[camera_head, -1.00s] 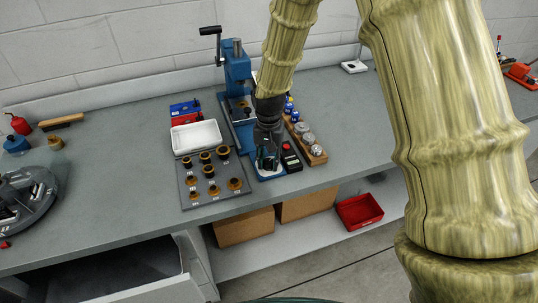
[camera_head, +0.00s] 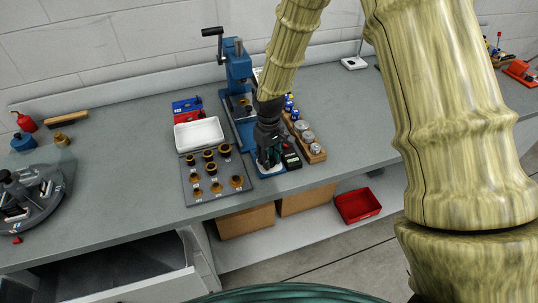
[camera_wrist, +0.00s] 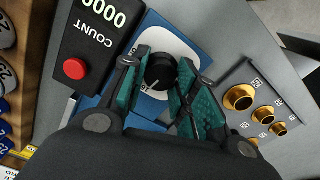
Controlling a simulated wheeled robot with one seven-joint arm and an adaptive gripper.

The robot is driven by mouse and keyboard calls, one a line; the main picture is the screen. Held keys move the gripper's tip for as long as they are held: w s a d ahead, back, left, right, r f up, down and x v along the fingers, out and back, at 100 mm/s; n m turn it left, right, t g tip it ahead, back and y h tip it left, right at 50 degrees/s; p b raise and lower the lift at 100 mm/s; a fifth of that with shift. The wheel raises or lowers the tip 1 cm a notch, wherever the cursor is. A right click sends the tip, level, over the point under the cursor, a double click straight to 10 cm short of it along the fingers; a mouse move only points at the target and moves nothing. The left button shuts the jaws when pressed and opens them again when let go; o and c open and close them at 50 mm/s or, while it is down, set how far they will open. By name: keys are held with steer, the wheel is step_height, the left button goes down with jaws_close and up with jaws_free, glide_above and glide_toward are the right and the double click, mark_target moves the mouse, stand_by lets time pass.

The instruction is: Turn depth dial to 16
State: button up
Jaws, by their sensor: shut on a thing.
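The depth dial (camera_wrist: 160,72) is a black round knob on a pale plate on the blue press base (camera_wrist: 186,33). In the wrist view my gripper (camera_wrist: 171,84) has its teal-padded fingers on either side of the knob, shut on it.
A black counter box (camera_wrist: 95,40) with a red button stands close beside the dial. A grey plate (camera_wrist: 262,72) with brass bushings lies on the other side. A white tray (camera_head: 199,134) and a wooden rack (camera_head: 316,155) of round pieces are near the press.

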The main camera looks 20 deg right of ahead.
steer(key=shift+n, duration=0.5)
stand_by(0.3)
steer(key=o, duration=1)
steer(key=shift+r, duration=0.1)
step_height(320, 180, up, 12)
steer(key=shift+f, duration=0.1)
stand_by(0.3)
